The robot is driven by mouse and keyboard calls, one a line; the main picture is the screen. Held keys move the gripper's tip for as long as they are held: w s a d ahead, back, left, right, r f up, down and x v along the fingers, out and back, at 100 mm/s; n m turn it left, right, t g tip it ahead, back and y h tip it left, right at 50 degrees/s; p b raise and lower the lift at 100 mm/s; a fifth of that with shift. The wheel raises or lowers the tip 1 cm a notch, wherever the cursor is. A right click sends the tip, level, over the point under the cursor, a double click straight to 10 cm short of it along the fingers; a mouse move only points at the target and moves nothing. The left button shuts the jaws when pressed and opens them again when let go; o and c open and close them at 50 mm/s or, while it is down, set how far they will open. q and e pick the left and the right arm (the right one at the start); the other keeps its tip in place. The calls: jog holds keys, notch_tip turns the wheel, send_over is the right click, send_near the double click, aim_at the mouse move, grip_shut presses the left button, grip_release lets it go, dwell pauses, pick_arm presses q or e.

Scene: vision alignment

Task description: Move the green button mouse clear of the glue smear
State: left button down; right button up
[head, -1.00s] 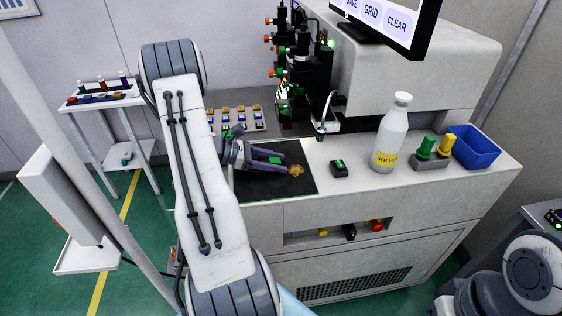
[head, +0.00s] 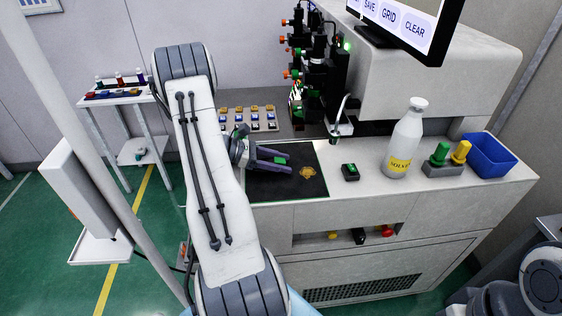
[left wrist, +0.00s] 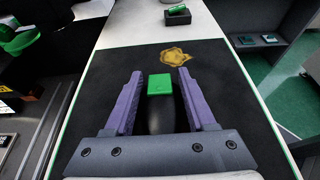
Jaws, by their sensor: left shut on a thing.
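The mouse (left wrist: 160,84) shows as a bright green button on a dark body between the purple fingers of my left gripper (left wrist: 158,85). In the head view its green button (head: 282,160) shows between the same fingers. My left gripper (head: 289,163) is shut on it, low over the black mat (head: 262,188). The rear of the mouse is dark and hard to make out. The yellow-brown glue smear (head: 307,173) lies on the mat just right of the fingertips. In the left wrist view the smear (left wrist: 176,56) lies beyond them, apart from the mouse. My right gripper is out of view.
A small black box with a green top (head: 350,172) stands right of the mat. Farther right are a solvent bottle (head: 405,140), green and yellow knobs (head: 444,160) and a blue bin (head: 488,156). Black stage equipment (head: 315,85) stands behind. The mat's front is clear.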

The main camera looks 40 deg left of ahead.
pick_arm(q)
jog(key=shift+c, duration=0.7)
grip_release()
jog(key=shift+a+f, duration=0.2)
jog(key=shift+f, duration=0.1)
jog(key=shift+r, duration=0.15)
